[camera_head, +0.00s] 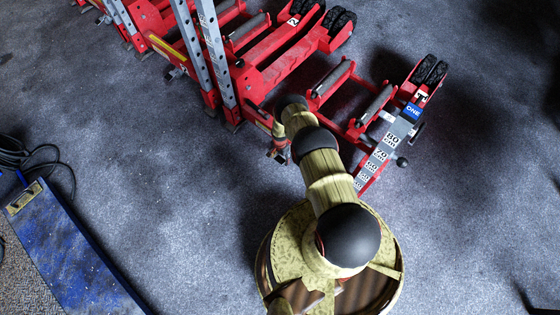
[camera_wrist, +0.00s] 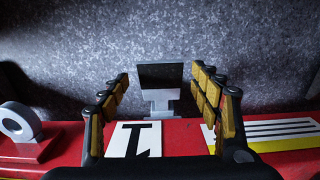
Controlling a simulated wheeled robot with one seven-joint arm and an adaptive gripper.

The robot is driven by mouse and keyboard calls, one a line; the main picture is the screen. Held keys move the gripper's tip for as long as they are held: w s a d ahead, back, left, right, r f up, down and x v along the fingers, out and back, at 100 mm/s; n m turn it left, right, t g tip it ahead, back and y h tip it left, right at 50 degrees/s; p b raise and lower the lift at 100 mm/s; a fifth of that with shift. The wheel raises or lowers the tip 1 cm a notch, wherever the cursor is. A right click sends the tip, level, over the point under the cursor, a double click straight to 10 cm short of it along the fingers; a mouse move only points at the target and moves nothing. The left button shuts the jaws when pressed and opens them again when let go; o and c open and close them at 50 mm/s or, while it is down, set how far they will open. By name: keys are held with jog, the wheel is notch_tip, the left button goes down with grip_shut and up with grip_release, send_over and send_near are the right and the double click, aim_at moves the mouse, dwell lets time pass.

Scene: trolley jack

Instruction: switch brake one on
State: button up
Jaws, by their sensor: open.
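In the wrist view a black pad on a light grey bracket (camera_wrist: 160,92), which looks like a brake pedal, stands out from the far edge of a red beam (camera_wrist: 190,135). The beam carries a white plate (camera_wrist: 133,139) marked 1. My gripper (camera_wrist: 160,77) is open, with one finger at each side of the pad in this view. Gaps show on both sides; I cannot tell how far the pad is in depth. In the head view the red jack with a blue ONE label (camera_head: 413,111) is right of my arm. My arm hides part of its left end.
Other red jacks (camera_head: 262,50) with upright grey ladder-like posts (camera_head: 217,55) stand at upper left. A lever with a black ball (camera_head: 402,162) sticks out near the ONE label. A blue board (camera_head: 70,250) and black cable (camera_head: 45,155) lie at left. The floor at right is clear.

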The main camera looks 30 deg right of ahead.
jog(key=shift+f+b, duration=0.3)
jog(key=shift+f, duration=0.75)
jog(key=shift+c, duration=1.1)
grip_shut()
